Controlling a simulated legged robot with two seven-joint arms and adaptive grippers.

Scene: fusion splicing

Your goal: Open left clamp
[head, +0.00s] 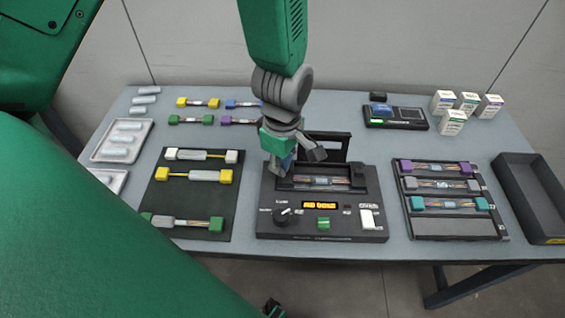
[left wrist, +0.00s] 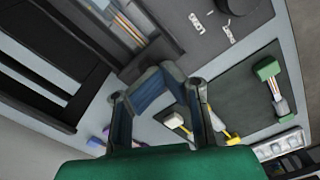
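The dark fusion splicer (head: 335,231) stands mid-table with its rear lid (head: 333,147) raised. A fibre piece (head: 325,180) lies in its recess. My left gripper (head: 285,168) is over the splicer's left side, by the left end of the recess, and hides the left clamp in the head view. In the left wrist view the fingers (left wrist: 160,80) slant in and their tips look together, close to the splicer's edge. Whether they touch the clamp cannot be told. My right gripper is not in view.
A dark mat (head: 194,190) with fibre pieces lies left of the splicer, a holder tray (head: 455,225) right of it. An empty dark bin (head: 530,200) stands at the right edge. Small white boxes (head: 452,122) stand at back right, beside a dark device (head: 396,117).

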